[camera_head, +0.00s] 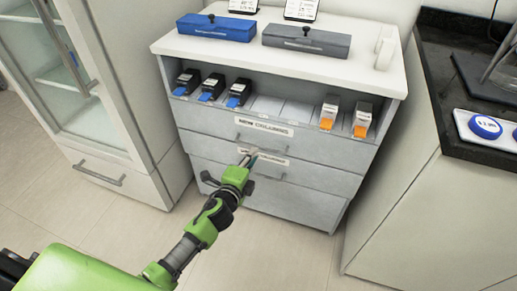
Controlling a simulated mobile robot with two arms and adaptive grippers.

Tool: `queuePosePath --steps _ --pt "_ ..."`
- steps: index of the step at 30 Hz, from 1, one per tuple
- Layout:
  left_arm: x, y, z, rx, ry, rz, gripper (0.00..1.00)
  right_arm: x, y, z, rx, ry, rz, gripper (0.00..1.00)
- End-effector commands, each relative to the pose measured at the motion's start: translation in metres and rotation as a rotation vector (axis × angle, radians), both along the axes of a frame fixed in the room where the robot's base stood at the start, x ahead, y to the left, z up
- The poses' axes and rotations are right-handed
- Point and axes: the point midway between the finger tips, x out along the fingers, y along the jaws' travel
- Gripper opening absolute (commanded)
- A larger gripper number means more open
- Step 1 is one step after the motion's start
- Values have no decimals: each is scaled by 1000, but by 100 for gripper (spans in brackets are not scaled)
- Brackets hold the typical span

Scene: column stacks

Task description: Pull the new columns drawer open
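The new columns drawer (330,148) is the upper grey drawer of the white cabinet, below the open shelf, with a white label (264,126) on its front. It looks shut. My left gripper (249,157) reaches up from the lower left. Its fingertips lie over the lower edge of this drawer and partly cover the label of the drawer below (310,178). I cannot tell whether the fingers touch a handle or how far they are spread. My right gripper is not in view.
A blue case (216,28) and a grey case (306,40) lie on top. A tall glass-door cabinet (75,75) stands left; a dark counter (455,105) stands right. The floor in front is clear.

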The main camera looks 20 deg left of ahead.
Motion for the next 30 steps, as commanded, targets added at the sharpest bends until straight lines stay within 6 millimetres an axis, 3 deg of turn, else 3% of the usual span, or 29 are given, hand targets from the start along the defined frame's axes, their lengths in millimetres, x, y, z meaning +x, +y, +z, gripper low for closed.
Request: queuePosePath --steps 6,12,23,24,25,30 --pt "40 -2 -10 -2 0 -1 14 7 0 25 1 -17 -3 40" --pt "57 -2 -13 -3 0 0 14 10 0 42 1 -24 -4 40" --pt "61 -3 -13 -3 1 0 14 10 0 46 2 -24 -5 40" --pt "61 -3 -13 -3 1 0 4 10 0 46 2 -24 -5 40" --pt "61 -3 -13 -3 1 0 0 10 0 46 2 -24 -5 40" --pt "60 -3 -13 -3 1 0 0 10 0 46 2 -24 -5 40"
